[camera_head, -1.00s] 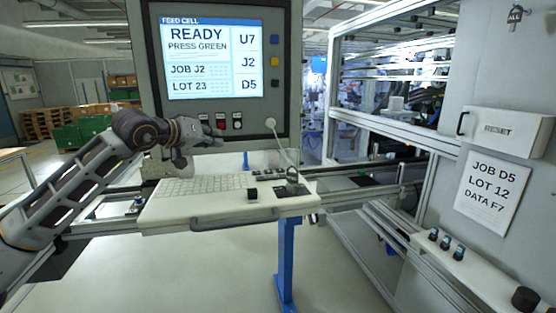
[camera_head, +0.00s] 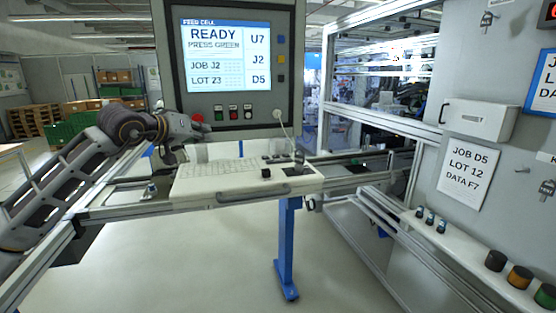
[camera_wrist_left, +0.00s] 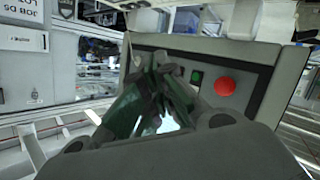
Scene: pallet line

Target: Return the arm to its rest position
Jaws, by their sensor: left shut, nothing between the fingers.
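My left arm comes in from the left in the head view. Its gripper (camera_head: 192,132) is shut and empty, in front of the lower left of the feed cell panel, just above the keyboard (camera_head: 215,172). In the wrist view the closed, blurred fingers (camera_wrist_left: 158,75) appear in front of the panel's button strip, with a green button (camera_wrist_left: 196,77) and a red button (camera_wrist_left: 225,87) to their right. I cannot tell the exact gap to the panel. The panel's screen (camera_head: 225,55) reads "READY PRESS GREEN". My right gripper is not in view.
A grey cabinet with a white box (camera_head: 480,118), a job sheet (camera_head: 469,174) and several knobs stands at right. The floor in front is clear.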

